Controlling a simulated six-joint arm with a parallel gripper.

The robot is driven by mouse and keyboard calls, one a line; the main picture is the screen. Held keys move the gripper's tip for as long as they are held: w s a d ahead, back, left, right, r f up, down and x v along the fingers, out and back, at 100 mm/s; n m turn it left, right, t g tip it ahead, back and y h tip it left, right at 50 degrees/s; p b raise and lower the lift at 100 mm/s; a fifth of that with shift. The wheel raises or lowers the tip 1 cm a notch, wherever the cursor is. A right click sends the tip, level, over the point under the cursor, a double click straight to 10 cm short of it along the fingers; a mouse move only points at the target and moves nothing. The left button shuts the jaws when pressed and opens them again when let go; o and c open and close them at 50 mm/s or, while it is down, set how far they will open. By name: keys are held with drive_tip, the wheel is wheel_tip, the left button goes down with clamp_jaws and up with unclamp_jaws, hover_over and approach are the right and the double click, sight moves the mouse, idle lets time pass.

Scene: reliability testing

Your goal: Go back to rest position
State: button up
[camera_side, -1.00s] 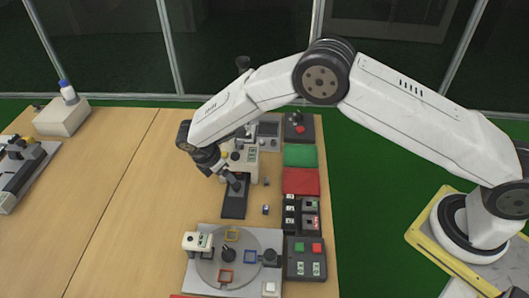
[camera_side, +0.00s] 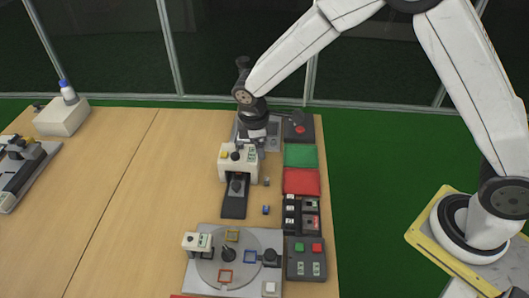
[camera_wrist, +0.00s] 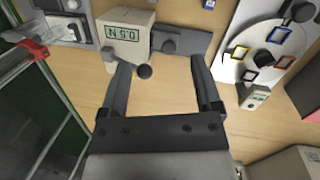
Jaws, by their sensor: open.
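My gripper (camera_wrist: 160,63) is open in the wrist view, its two dark fingers spread with nothing held between them. In the side view my gripper (camera_side: 257,143) hangs beneath the dark wrist, at the back of the table over or behind the same cream device (camera_side: 238,163). Its fingers are small and partly hidden there, and I cannot tell its exact height. A dark plate (camera_side: 234,206) extends from the device's front.
A round turntable (camera_side: 228,272) with coloured square frames stands at the front. Green (camera_side: 300,155) and red (camera_side: 301,181) pads and a button box (camera_side: 306,262) line the right edge. A white block (camera_side: 61,118) stands at the back left. The table's left middle is clear.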

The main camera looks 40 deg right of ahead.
drive_tip(key=s+d+r+m+t+y, duration=0.1)
drive_tip(key=s+d+r+m, duration=0.2)
drive_tip(key=s+d+m, duration=0.2)
drive_tip(key=s+d+r+m+t+y, duration=0.1)
drive_tip(key=s+d+r+m, duration=0.2)
drive_tip(key=s, duration=0.9)
drive_tip(key=d+m, duration=0.2)
drive_tip(key=m, duration=0.1)
drive_tip(key=shift+s+d, duration=0.15)
drive_tip(key=shift+s, duration=0.15)
idle(0.4)
